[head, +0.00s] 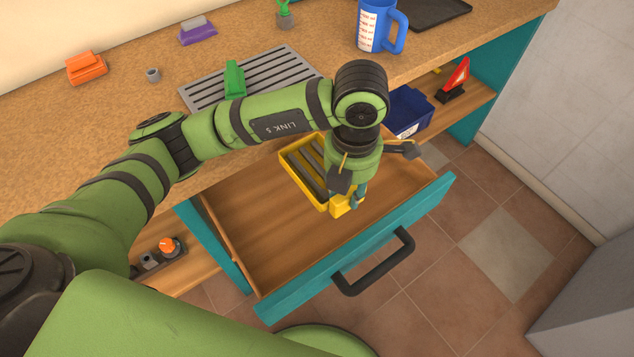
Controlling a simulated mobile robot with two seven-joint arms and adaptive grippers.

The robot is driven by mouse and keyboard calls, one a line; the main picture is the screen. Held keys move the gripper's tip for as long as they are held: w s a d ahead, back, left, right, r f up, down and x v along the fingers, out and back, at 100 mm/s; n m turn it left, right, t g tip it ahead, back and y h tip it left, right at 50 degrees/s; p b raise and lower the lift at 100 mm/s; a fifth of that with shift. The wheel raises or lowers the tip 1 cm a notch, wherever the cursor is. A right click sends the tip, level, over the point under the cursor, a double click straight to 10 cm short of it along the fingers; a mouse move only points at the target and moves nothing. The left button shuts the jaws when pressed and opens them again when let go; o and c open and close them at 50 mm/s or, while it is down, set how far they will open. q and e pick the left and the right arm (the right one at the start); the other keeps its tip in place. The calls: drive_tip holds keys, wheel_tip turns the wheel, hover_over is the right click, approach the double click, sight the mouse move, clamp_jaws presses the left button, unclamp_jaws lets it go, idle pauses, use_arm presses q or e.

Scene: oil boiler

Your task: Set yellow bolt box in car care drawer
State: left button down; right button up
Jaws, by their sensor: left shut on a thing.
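The car care drawer (278,225) is pulled open under the worktop, with a teal front (310,282) and a black handle (374,262). My left gripper (347,190) reaches down over the drawer's right half, shut on a small yellow piece that I take for the yellow bolt box (343,206). My wrist and fingers hide part of it. I cannot tell whether it touches the drawer floor. A yellow tray with dark grey bars (291,160) is just to its left, inside the drawer's outline; whether the two are joined is hidden. My right gripper is not in view.
The drawer's left half is bare. On the worktop are a slotted grey tray (290,62), a green item (234,78), a blue jug (377,25), a purple item (197,32) and an orange item (86,68). A blue bin (410,110) is on the right shelf.

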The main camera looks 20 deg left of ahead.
sight(319, 185)
use_arm(q)
wheel_tip(319, 185, down, 8)
drive_tip(key=shift+f+p, duration=0.15)
drive_tip(key=shift+p, duration=0.15)
drive_tip(key=w+a, duration=0.1)
drive_tip(key=w+a+p, duration=0.1)
drive_tip(key=shift+a+f, duration=0.3)
drive_tip(key=shift+a, duration=0.05)
drive_tip(key=w+a, duration=0.1)
drive_tip(key=a, duration=0.1)
drive_tip(key=w+a+p, duration=0.1)
drive_tip(key=w, duration=0.1)
drive_tip(key=shift+a+f, duration=0.15)
drive_tip(key=shift+a, duration=0.25)
drive_tip(key=shift+f, duration=0.4)
drive_tip(key=shift+d+f, duration=0.1)
drive_tip(key=shift+f, duration=0.15)
drive_tip(key=c, duration=1.2)
unclamp_jaws()
drive_tip(key=o, duration=0.3)
drive_tip(key=shift+r, duration=0.1)
